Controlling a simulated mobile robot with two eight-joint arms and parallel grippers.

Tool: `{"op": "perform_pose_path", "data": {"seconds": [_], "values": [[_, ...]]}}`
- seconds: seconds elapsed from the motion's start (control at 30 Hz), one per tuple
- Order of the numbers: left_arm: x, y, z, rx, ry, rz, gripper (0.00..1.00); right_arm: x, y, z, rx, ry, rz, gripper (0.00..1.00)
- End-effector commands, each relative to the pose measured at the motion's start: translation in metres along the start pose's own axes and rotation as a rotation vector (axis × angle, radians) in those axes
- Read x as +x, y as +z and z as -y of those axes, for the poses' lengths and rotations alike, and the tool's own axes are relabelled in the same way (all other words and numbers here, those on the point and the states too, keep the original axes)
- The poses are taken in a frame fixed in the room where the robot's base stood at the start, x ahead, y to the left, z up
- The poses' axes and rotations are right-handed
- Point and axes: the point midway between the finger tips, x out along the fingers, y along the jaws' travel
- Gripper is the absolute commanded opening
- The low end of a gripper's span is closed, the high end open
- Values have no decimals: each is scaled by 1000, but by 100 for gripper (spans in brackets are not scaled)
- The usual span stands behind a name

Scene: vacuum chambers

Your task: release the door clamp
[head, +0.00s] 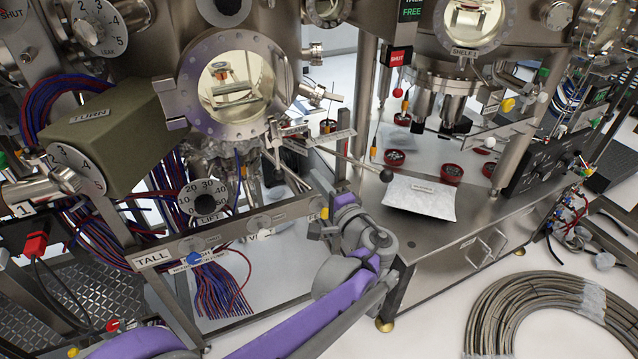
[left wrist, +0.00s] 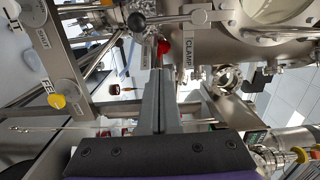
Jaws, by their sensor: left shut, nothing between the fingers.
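The door clamp's lever shows in the head view as a thin rod with a black ball knob (head: 386,175), sticking out right of the round-windowed door (head: 185,88). In the left wrist view the black knob (left wrist: 137,22) and its bar are at the top, beside a plate marked CLAMP (left wrist: 190,52). My right gripper is not in view.
A steel bench with a foil packet (head: 420,198) and red-rimmed cups (head: 452,173) lies right of my left arm. A rail with TALL and VENT labels (head: 152,259) runs left of it. A steel post (head: 360,90) stands behind. Coiled hose (head: 550,315) lies on the floor.

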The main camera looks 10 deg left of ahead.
Motion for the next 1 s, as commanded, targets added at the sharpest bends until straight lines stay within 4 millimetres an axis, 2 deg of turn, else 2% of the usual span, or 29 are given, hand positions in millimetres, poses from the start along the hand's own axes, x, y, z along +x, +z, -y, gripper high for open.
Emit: {"op": "perform_pose_path", "data": {"seconds": [0.1,0.27,0.4,0.53,1.0], "values": [[29,2,1,1,-1,6,0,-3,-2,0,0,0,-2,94],[62,1,1,1,-1,4,0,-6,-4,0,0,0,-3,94],[65,24,1,0,0,3,0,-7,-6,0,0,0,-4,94],[68,35,0,0,0,1,0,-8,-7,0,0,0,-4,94],[68,39,0,1,0,0,0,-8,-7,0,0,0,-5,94]]}}
